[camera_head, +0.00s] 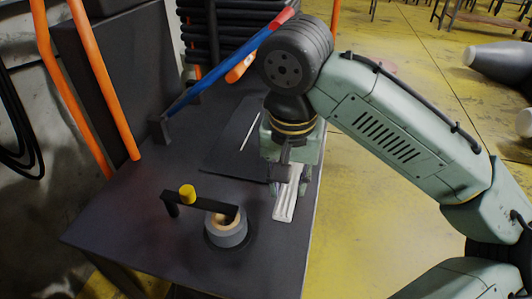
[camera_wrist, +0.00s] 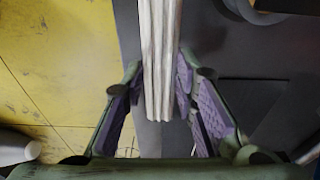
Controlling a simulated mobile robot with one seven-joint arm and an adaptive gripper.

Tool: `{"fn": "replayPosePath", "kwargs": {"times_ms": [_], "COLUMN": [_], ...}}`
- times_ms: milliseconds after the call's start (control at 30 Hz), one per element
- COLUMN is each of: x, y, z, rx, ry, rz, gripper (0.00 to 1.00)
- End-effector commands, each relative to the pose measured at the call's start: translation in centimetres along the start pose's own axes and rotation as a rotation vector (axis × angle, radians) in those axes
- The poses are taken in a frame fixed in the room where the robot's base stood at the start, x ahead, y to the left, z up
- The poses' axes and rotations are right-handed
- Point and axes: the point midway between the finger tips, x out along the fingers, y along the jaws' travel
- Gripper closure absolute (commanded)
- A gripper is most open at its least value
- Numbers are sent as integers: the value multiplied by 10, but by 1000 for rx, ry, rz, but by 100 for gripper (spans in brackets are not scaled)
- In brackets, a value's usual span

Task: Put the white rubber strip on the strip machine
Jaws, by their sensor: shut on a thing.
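The white rubber strip (camera_head: 286,204) is a pale, ridged strip near the right edge of the dark table. It also shows in the wrist view (camera_wrist: 160,50), running from the top edge down between the fingers. My gripper (camera_head: 284,176) is over the strip's far part; its purple-padded fingers (camera_wrist: 161,85) are on either side of it, shut on it. On the table to the left is a device with a black bar (camera_head: 205,201), a yellow knob (camera_head: 187,193) and a grey roll (camera_head: 227,231). I cannot tell for certain whether this is the strip machine.
The dark table (camera_head: 130,237) has bare room at its front left. A flat black sheet (camera_head: 228,140) lies behind the bar. A long blue lever (camera_head: 222,68) slants across the back. Orange tubes (camera_head: 102,80) stand at the left. Yellow floor (camera_head: 365,240) lies right of the table.

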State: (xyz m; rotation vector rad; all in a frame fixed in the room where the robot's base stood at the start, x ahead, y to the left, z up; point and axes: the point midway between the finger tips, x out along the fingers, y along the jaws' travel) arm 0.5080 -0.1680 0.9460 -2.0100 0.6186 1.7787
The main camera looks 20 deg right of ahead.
Motion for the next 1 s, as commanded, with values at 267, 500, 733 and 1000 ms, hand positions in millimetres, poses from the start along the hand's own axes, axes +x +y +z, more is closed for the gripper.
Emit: {"fn": "replayPosePath", "kwargs": {"times_ms": [267,500,733,1000], "x": [12,22,37,61], "y": [-37,-57,-59,-60], "z": [-66,-107,-112,-108], "rx": [-2,0,-1,-2], "ry": [-3,-1,-2,0], "rz": [-3,0,2,0], "gripper": [100,100,100,100]}}
